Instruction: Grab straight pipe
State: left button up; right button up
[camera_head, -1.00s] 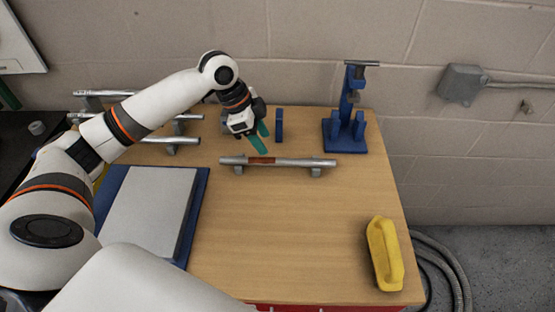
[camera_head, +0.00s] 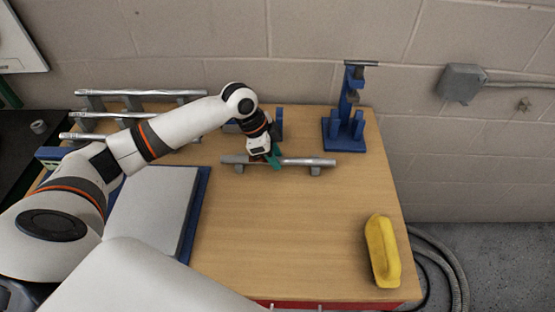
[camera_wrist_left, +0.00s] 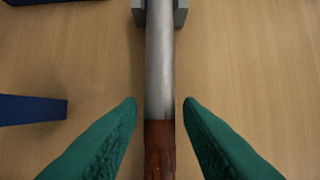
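A straight silver pipe (camera_head: 300,161) lies across two small grey supports near the middle of the wooden table. In the left wrist view the pipe (camera_wrist_left: 160,62) runs up the picture, with a reddish-brown section at the bottom. My left gripper (camera_head: 273,161) is at the pipe, left of its middle, and hides part of it. In the left wrist view its green fingers (camera_wrist_left: 160,104) are open, one on each side of the brown section, with a gap to the pipe on both sides. My right gripper is not in view.
More silver pipes (camera_head: 140,93) rest on grey supports at the back left. A blue stand (camera_head: 344,130) stands behind the pipe to the right. A yellow object (camera_head: 382,250) lies at the front right. A grey plate (camera_head: 155,210) sits front left. The table's front middle is clear.

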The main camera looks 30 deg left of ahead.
pick_arm(q)
grip_shut()
